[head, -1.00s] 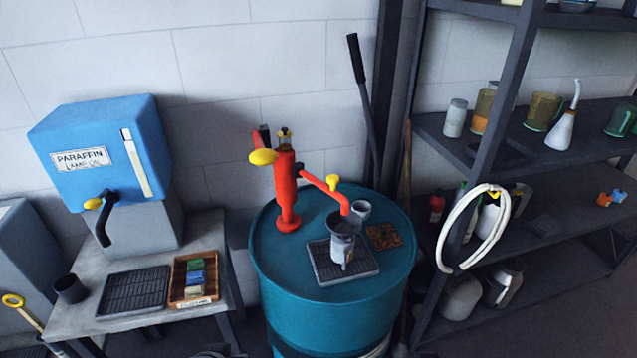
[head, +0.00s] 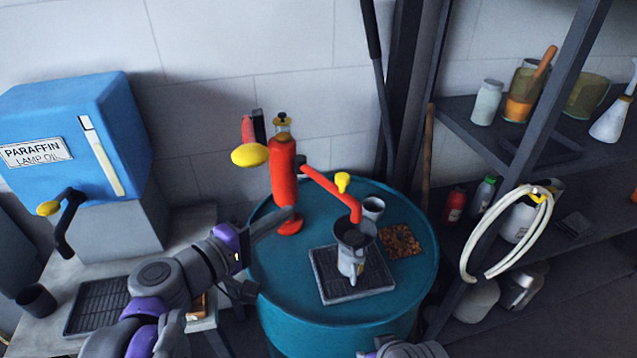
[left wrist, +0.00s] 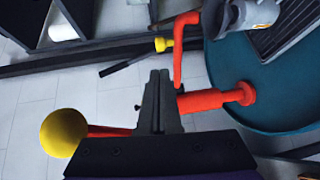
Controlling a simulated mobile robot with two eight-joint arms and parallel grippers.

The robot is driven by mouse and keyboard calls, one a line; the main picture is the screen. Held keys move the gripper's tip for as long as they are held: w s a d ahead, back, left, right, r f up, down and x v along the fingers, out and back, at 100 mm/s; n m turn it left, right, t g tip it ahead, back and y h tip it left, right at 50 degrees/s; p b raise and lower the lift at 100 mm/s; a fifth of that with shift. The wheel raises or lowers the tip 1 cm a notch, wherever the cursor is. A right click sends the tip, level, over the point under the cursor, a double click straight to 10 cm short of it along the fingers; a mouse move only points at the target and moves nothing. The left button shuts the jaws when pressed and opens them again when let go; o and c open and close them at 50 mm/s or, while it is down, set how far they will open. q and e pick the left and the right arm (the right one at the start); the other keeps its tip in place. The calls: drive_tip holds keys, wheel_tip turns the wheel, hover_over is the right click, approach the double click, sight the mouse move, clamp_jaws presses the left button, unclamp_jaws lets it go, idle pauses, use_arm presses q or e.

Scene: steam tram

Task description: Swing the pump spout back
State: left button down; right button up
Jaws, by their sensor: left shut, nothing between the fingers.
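The red pump (head: 284,180) stands upright on the teal drum (head: 285,265). Its red spout (head: 325,190) reaches right and toward me, with a yellow knob on top (head: 342,182); its outlet is over a dark funnel (head: 354,232) in a grey can (head: 350,262). The spout also shows in the left wrist view (left wrist: 180,62). My left gripper (head: 288,214) is shut and empty, in front of the pump's lower body in the head view. In the left wrist view its fingers (left wrist: 160,75) overlap the pump; whether they touch is unclear.
The can stands on a black drip tray (head: 330,290), with a grey cup (head: 373,208) and a brown perforated mat (head: 402,242) behind. A yellow-ended pump handle (head: 250,155) sticks out left. A blue paraffin tank (head: 75,135) is left; shelves with a hanging white hose (head: 470,245) are right.

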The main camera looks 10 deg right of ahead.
sight(339, 182)
use_arm(q)
drive_tip(key=shift+s+r, duration=0.1)
drive_tip(key=shift+s, duration=0.1)
drive_tip(key=shift+w, duration=0.1)
drive_tip(key=x, duration=1.4)
drive_tip(key=shift+a+r, duration=0.1)
